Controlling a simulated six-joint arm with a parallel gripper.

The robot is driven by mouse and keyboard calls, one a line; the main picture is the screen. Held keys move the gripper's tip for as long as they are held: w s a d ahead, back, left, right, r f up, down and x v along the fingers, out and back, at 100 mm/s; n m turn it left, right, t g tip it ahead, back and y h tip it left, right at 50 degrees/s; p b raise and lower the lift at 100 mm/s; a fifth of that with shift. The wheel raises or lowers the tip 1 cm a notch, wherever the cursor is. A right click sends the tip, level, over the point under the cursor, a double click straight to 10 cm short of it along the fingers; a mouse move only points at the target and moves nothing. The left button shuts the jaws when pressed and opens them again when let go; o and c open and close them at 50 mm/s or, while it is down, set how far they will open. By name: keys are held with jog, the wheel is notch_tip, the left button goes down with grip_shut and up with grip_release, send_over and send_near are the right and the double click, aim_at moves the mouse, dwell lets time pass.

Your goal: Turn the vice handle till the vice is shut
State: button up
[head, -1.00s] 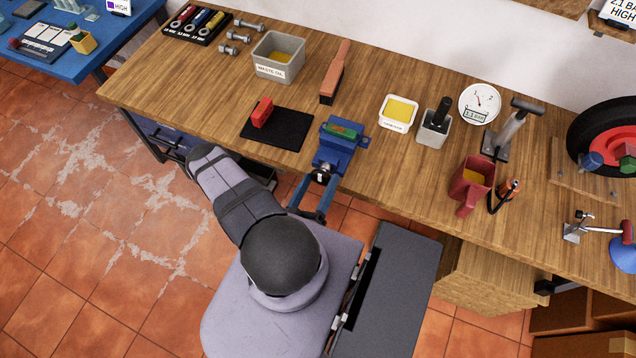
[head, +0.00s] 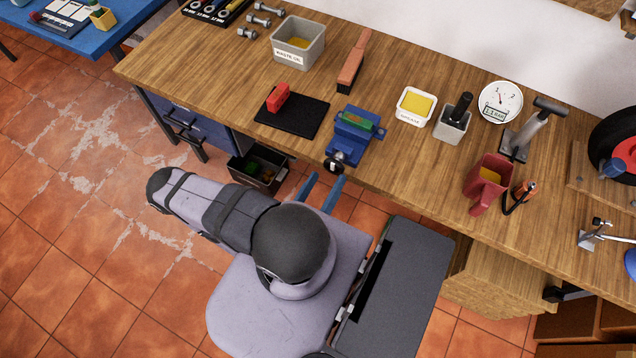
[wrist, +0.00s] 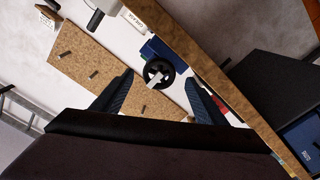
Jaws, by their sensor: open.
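The blue vice (head: 346,146) is mounted at the bench's front edge, with a green and red piece (head: 357,121) at its jaws. I cannot tell whether the jaws touch the piece. Its dark round handle (head: 336,163) faces the front. My gripper (head: 326,180) is open and empty, with blue fingers just in front of and below the handle. In the wrist view the black handle wheel (wrist: 152,67) with a pale bar across it appears between the spread fingers, beyond their tips, with the blue vice body (wrist: 149,48) behind it.
A black mat (head: 292,118) with a red block (head: 280,98) lies left of the vice. A grease tub (head: 415,106), a grey pot (head: 453,124) and a red jug (head: 487,183) stand to the right. A dark crate (head: 258,172) is below the bench.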

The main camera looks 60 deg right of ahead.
jog(key=shift+a+b, duration=0.8)
jog(key=shift+a, duration=0.95)
jog(key=shift+a, duration=0.1)
